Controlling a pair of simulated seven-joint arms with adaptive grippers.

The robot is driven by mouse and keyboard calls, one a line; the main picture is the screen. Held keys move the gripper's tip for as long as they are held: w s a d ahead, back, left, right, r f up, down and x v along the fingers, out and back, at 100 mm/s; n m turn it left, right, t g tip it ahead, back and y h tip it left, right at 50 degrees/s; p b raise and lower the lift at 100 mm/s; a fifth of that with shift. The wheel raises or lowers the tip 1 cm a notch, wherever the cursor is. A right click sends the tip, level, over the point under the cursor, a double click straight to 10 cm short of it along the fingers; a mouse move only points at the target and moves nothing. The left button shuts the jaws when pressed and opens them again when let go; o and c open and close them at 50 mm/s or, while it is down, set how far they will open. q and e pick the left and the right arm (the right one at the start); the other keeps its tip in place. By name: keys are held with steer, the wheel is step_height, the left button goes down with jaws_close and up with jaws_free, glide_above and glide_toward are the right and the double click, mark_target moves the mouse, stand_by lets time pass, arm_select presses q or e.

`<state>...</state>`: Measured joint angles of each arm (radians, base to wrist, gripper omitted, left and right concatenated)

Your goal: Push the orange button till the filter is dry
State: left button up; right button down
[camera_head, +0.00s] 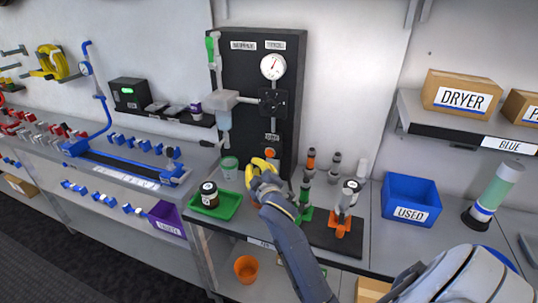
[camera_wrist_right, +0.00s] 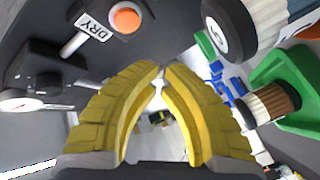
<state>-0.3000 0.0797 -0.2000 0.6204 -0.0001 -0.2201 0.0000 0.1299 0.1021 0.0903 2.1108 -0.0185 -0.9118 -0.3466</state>
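The orange button (camera_head: 270,153) sits low on the black panel (camera_head: 243,75). In the right wrist view the orange button (camera_wrist_right: 127,17) is at the top, beside a white DRY label (camera_wrist_right: 91,26). My right gripper (camera_head: 262,166) has yellow fingers and is just in front of the panel, close below the button. In the right wrist view its fingertips (camera_wrist_right: 161,70) nearly meet, with nothing seen between them, and they appear apart from the button. A pale translucent vessel (camera_head: 223,117) hangs on the panel's left side; I cannot tell whether it holds the filter. My left gripper is not in view.
A gauge (camera_head: 272,66) and a black knob block (camera_head: 272,102) are above the button. A green tray (camera_head: 229,208) with a dark jar (camera_head: 209,194) stands left of my gripper. Green and orange stands crowd its right. A blue USED bin (camera_head: 410,200) is farther right.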

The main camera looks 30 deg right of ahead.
steer(key=shift+w+d, duration=0.65)
steer(key=shift+d, duration=0.2)
steer(key=shift+w+d, duration=0.6)
steer(key=shift+d, duration=0.25)
steer(key=shift+w+d, duration=0.55)
steer(key=shift+d, duration=0.2)
stand_by(1.5)
steer(key=shift+s+a, duration=0.55)
steer(key=shift+a, duration=0.15)
steer(key=shift+a, duration=0.1)
stand_by(0.3)
steer(key=shift+s+a, duration=0.75)
steer(key=shift+a, duration=0.25)
steer(key=shift+s+a, duration=0.75)
steer(key=shift+a, duration=0.2)
steer(key=shift+w, duration=0.1)
